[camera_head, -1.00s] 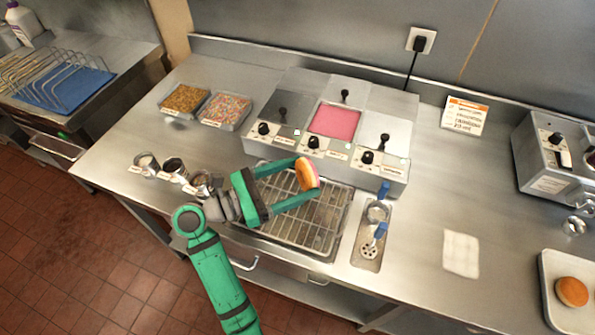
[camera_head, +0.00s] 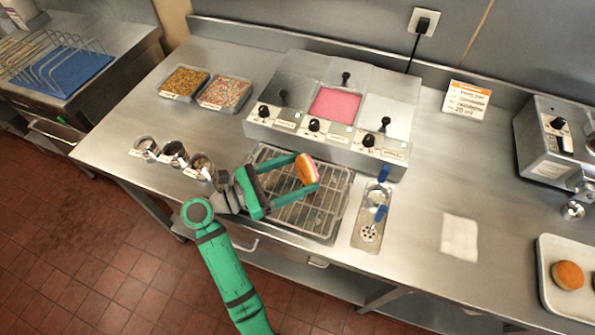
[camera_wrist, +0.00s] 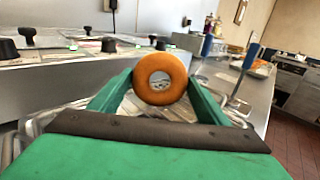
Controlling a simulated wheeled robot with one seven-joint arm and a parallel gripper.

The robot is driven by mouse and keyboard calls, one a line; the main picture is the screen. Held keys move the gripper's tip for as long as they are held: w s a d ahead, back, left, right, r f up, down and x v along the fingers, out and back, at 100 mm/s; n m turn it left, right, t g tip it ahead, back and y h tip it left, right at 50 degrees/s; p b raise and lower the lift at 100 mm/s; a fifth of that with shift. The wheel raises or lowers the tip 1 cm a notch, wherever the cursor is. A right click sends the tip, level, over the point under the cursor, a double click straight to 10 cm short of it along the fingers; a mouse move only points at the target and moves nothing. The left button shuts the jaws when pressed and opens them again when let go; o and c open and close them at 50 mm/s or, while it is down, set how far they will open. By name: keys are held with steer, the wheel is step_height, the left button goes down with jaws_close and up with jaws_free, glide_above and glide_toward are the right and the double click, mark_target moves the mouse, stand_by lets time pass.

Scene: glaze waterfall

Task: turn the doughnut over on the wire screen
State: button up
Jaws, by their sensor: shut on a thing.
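The doughnut (camera_head: 306,172) is held on edge between the fingers of my green gripper (camera_head: 308,174), above the wire screen (camera_head: 283,220). In the head view one face looks pink and the other golden brown. In the wrist view the doughnut (camera_wrist: 160,68) shows its plain brown face and its hole toward the camera, with a finger of my gripper (camera_wrist: 161,84) on either side. I cannot tell whether its lower edge touches the screen. The wire screen sits in a tray in front of the glaze unit, partly hidden by my gripper.
The glaze unit (camera_head: 278,126) with an open pink well (camera_head: 335,104) stands just behind the screen. Small cups (camera_head: 174,153) stand left, and a holder with blue-handled tools (camera_head: 370,229) right. Sprinkle trays (camera_head: 184,83) lie back left. A tray (camera_head: 562,248) holds plain buns (camera_head: 567,275).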

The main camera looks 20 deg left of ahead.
steer(key=shift+f, duration=0.1)
stand_by(0.4)
steer(key=o, duration=1.3)
steer(key=shift+o, duration=0.2)
steer(key=shift+v, duration=3.7)
steer(key=shift+s, duration=0.1)
step_height(320, 180, up, 8)
steer(key=s+a, duration=0.2)
steer(key=shift+a, duration=0.1)
